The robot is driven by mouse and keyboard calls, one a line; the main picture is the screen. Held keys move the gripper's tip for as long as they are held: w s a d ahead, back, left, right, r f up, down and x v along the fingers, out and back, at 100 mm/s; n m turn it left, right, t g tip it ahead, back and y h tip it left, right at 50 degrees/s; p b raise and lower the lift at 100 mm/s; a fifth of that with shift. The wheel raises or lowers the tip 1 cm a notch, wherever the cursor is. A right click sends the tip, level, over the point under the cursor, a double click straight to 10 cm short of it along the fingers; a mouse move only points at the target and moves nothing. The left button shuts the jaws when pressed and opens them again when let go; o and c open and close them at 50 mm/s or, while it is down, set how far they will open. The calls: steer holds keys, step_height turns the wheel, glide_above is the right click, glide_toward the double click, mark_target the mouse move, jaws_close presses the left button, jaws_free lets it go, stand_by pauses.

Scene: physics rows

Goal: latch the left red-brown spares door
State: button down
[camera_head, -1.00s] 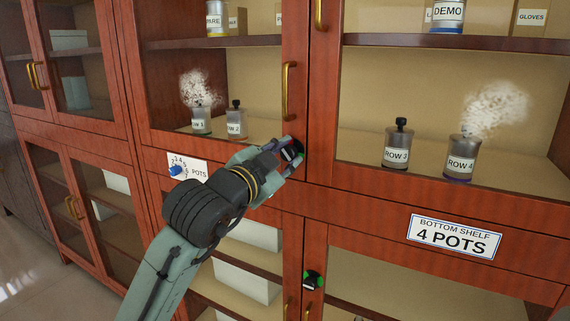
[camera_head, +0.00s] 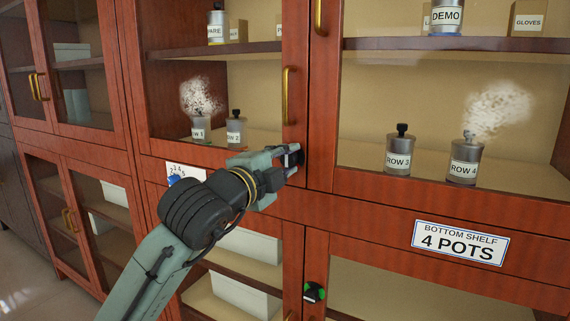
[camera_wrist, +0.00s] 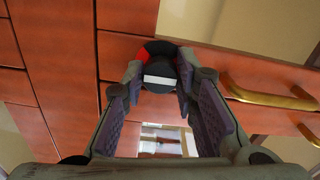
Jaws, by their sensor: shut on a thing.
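The left red-brown spares door (camera_head: 213,75) has a glass pane and a brass handle (camera_head: 288,95) near its right edge. It looks closed against the frame. A round black latch knob (camera_wrist: 160,78) with a white bar sits near its lower right corner, with a red sector showing at its upper left in the wrist view. My gripper (camera_head: 294,160) is shut on this knob, one finger on each side (camera_wrist: 160,86). In the head view the fingers hide most of the knob.
A second latch (camera_head: 314,292), showing green, sits on the lower doors. Pots, two of them steaming, stand behind the glass, including the ROW 4 pot (camera_head: 464,160). A "4 POTS" sign (camera_head: 459,242) is at the right. In the wrist view a brass handle (camera_wrist: 268,97) sticks out beside the right finger.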

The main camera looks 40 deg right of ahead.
stand_by(0.5)
steer(key=c, duration=1.3)
jaws_free()
steer(key=shift+a, duration=0.1)
steer(key=v, duration=1.1)
steer(key=shift+s+a, duration=0.15)
steer(key=shift+a, duration=0.25)
